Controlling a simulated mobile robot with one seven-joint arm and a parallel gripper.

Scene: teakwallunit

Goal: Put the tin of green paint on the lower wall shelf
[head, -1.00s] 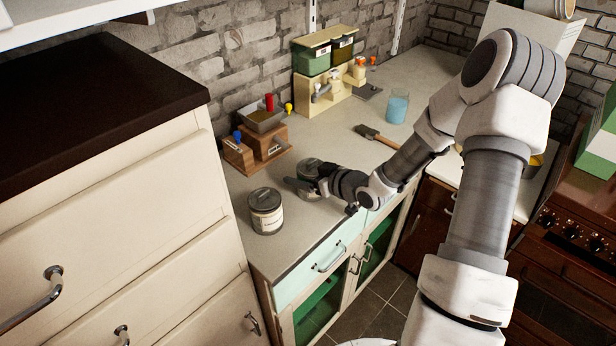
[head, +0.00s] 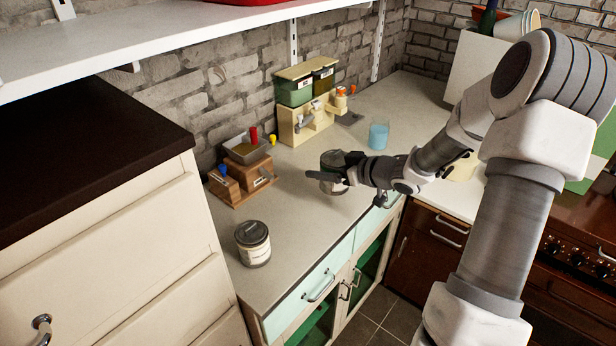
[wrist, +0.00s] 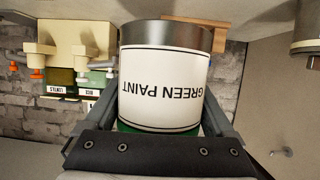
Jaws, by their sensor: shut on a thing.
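The tin of green paint (wrist: 165,80) fills the middle of the wrist view, its white label reading GREEN PAINT upside down. My gripper (wrist: 160,125) is shut on it, with a finger on each side. In the head view the tin (head: 331,172) is held above the worktop, partly hidden by my gripper (head: 338,178). The lower wall shelf is likely the white shelf (head: 170,32) along the wall at the upper left; no second shelf shows to compare.
Another tin (head: 253,245) stands on the worktop (head: 300,222) near the front left. Behind are a wooden box set (head: 245,172), a cream rack with green bins (head: 305,105) and a blue glass (head: 378,136). A dark-topped drawer cabinet (head: 90,150) stands at left.

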